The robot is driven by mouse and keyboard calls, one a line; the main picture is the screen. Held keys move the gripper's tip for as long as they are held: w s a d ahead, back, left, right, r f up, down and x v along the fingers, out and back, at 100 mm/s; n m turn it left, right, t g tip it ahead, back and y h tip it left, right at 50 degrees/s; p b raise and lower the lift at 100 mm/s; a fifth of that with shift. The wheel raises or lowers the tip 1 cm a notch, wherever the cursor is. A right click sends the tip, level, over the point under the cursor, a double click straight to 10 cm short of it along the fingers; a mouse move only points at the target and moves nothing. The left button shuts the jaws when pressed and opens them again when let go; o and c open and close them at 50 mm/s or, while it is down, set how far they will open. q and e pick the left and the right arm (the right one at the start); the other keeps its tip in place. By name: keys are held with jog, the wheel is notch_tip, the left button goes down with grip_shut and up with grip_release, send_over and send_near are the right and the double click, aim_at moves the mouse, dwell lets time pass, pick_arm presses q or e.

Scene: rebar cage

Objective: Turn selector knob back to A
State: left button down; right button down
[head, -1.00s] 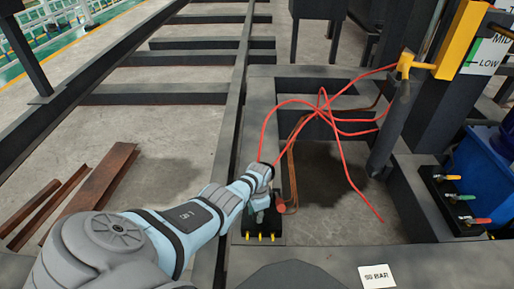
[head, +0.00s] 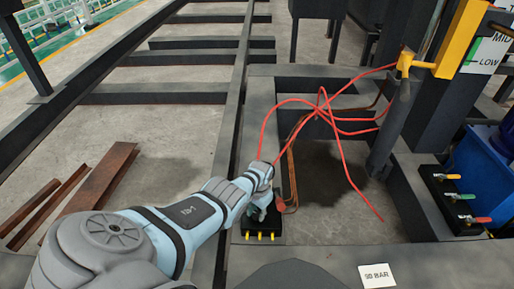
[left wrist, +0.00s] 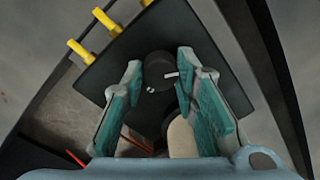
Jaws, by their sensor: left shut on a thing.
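The selector knob (left wrist: 157,72) is a dark round knob on a black box (left wrist: 112,62) in the left wrist view. A white pointer line shows on its right side, and a small white mark lies at its lower edge. My left gripper (left wrist: 160,64) has its two teal-padded fingers on either side of the knob, shut on it. In the head view my left gripper (head: 259,211) reaches down over the same black box (head: 262,236), hiding the knob. I cannot read any position letters. My right gripper is not in view.
Yellow fittings (left wrist: 81,48) stick out of the box's edge. Red hoses (head: 322,115) loop over the dark frame just beyond the gripper. Another black box with coloured levers (head: 455,200) stands at right, near a blue tank (head: 482,165). Rusty steel pieces (head: 95,190) lie at left.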

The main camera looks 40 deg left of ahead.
aim_at(258, 215)
pick_arm(q)
jog(key=c, duration=1.3)
grip_release()
jog(key=shift+w+r, duration=0.15)
jog(key=shift+r, duration=0.35)
jog(key=r, duration=1.1)
jog(key=shift+d, duration=0.3)
